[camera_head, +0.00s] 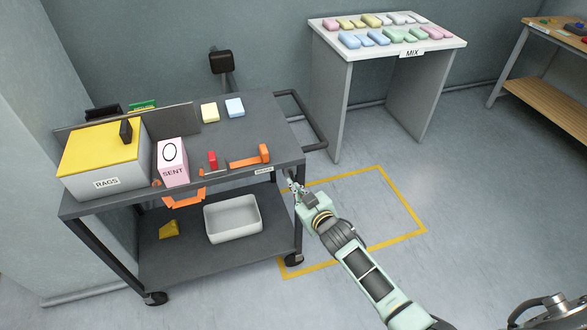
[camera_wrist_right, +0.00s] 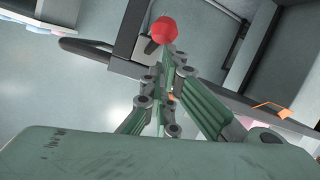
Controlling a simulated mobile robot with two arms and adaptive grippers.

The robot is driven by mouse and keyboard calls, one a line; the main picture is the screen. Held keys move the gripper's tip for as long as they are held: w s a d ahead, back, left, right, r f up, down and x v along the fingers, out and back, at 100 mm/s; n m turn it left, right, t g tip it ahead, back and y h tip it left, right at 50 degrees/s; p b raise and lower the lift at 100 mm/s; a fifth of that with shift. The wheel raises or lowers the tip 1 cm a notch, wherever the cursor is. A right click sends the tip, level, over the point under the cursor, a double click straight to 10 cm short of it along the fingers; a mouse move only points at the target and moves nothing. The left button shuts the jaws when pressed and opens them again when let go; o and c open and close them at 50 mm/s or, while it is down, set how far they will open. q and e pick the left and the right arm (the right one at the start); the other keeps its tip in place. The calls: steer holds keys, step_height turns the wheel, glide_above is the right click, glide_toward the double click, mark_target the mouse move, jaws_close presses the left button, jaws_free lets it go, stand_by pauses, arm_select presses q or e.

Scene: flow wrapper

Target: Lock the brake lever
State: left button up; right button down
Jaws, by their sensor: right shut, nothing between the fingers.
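A red ball knob (camera_wrist_right: 164,30) with a dark stem shows in the right wrist view, just beyond my right fingertips; it looks like the brake lever's end. I cannot tell whether the fingers touch it. My right gripper (camera_head: 293,184) is at the cart's front right corner, just below the top shelf edge, beside a small label (camera_head: 264,171). Its fingers show shut and empty in the right wrist view (camera_wrist_right: 172,68). My left gripper is not in view.
A white bin (camera_head: 233,222) sits below. The cart's push handle (camera_head: 318,128) juts right. Yellow-marked floor (camera_head: 370,215) is clear.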

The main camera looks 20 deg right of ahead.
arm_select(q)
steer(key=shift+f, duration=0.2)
arm_select(e)
steer(key=shift+s+f, duration=0.25)
steer(key=shift+f, duration=0.35)
step_height(320, 180, up, 5)
steer(key=w+a+p, duration=0.1)
steer(key=p, duration=0.3)
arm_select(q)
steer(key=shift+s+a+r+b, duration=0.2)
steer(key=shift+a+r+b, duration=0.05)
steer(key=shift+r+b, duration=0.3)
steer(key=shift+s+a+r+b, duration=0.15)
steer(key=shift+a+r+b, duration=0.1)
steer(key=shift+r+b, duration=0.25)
arm_select(e)
steer(key=s+f, duration=0.2)
steer(key=s, duration=0.8)
steer(key=shift+d, duration=0.45)
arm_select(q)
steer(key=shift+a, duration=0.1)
